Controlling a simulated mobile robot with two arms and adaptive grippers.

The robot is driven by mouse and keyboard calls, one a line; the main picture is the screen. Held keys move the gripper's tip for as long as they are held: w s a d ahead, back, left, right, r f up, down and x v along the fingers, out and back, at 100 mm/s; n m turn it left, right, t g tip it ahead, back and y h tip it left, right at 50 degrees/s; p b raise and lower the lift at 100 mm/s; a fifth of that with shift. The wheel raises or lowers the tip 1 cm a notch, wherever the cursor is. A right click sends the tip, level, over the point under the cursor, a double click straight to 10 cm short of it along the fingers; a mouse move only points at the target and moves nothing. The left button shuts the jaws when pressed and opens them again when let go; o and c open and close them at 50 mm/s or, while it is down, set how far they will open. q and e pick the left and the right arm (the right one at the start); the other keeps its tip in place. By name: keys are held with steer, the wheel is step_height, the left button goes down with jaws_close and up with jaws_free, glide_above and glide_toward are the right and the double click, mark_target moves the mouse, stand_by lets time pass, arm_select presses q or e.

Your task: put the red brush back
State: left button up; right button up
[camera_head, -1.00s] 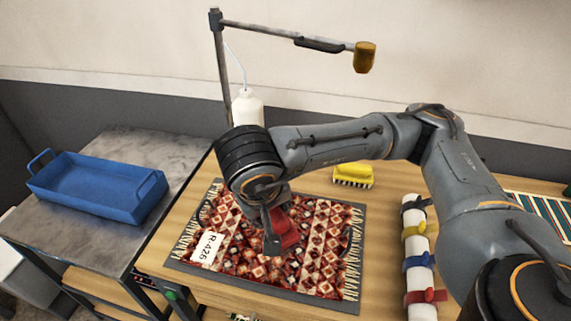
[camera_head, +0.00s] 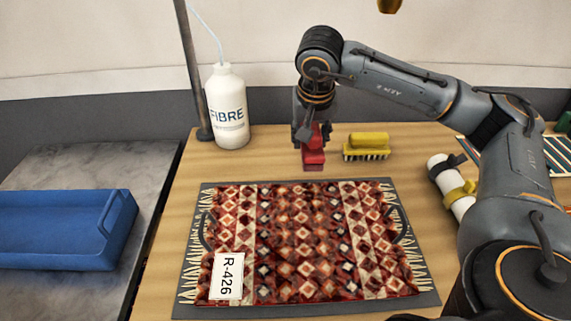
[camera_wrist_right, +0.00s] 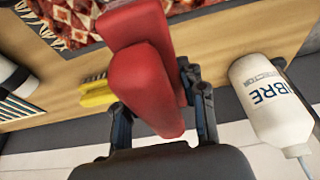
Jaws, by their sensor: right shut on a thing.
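The red brush (camera_head: 313,158) is in my right gripper (camera_head: 312,138), at the back of the wooden table, just beyond the rug's far edge and left of the yellow brush. The right wrist view shows the red brush (camera_wrist_right: 143,75) between the fingers of my right gripper (camera_wrist_right: 160,110), which is shut on it. I cannot tell whether its underside touches the table. The left gripper is in neither view.
A yellow brush (camera_head: 367,146) stands close on the right. The white FIBRE bottle (camera_head: 227,108) and a metal post (camera_head: 193,75) stand left. The patterned rug (camera_head: 305,240) lies on a dark mat (camera_head: 300,312) in front. A blue tray (camera_head: 60,232) is far left.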

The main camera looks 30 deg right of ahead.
steer(key=w+d+f+p, duration=0.1)
steer(key=w+f+p, duration=0.15)
steer(key=w, duration=0.55)
glide_toward(284, 154)
steer(key=shift+w+d+f, duration=0.25)
steer(key=shift+d+f, duration=0.25)
steer(key=shift+f, duration=0.35)
steer(key=shift+w+f, duration=0.5)
steer(key=shift+f, duration=0.2)
step_height(284, 154, down, 2)
steer(key=shift+f+p, duration=0.2)
steer(key=shift+p, duration=0.45)
steer(key=shift+f, duration=0.25)
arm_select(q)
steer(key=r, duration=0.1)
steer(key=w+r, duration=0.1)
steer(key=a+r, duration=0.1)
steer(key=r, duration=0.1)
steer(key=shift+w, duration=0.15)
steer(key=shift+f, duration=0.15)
arm_select(e)
steer(key=o, duration=1.2)
steer(key=shift+f, duration=0.1)
